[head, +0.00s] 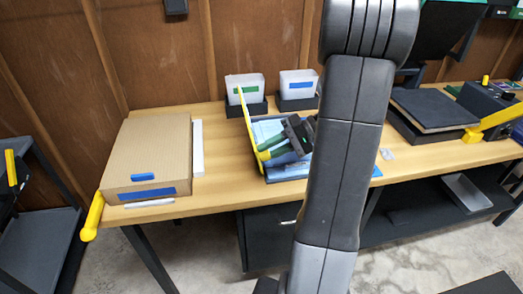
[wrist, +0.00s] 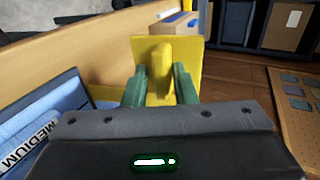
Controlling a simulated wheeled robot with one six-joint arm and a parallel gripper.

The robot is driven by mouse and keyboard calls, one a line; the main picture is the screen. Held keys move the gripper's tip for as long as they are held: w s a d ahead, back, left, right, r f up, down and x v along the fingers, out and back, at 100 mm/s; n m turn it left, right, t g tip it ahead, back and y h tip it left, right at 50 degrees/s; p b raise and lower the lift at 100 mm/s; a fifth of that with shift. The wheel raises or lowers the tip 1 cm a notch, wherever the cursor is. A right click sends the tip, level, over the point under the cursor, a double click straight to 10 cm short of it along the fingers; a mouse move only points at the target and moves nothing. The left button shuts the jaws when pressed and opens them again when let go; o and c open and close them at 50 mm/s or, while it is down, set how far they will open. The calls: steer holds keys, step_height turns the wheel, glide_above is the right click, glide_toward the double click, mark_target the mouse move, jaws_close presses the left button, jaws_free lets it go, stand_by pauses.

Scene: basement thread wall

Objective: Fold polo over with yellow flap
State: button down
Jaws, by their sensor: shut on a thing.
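The yellow flap (head: 247,122) stands raised at the left side of the blue folding board (head: 290,174) in the head view. My gripper (head: 272,148) is shut on the flap's yellow grip; the wrist view shows my green fingers (wrist: 160,85) on both sides of it. The flap's yellow plate (wrist: 190,50) shows behind the grip. The light blue polo (head: 268,129) lies on the board, partly hidden by my gripper and arm. In the wrist view, blue cloth (wrist: 52,98) shows at the left, by a white strip reading MEDIUM (wrist: 30,143).
A cardboard box (head: 150,155) with blue marks stands left on the wooden table (head: 220,195). Two white bins (head: 245,86) with green and blue labels stand behind the board. A dark flat platen (head: 433,108) and a control box (head: 485,97) are at the right.

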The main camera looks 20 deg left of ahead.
steer(key=c, duration=1.4)
jaws_free()
steer(key=shift+d+f, duration=0.25)
steer(key=shift+f, duration=0.4)
steer(key=shift+c, duration=0.2)
steer(key=shift+o, duration=0.2)
steer(key=shift+w+d, duration=0.1)
steer(key=shift+d, duration=0.05)
steer(key=shift+r, duration=0.15)
steer(key=shift+r, duration=0.1)
steer(key=w+d+f+p+v, duration=0.1)
steer(key=f+p+v, duration=0.2)
steer(key=v, duration=1.2)
steer(key=shift+d+p, duration=0.2)
steer(key=shift+p, duration=0.5)
steer(key=shift+w+f, duration=0.1)
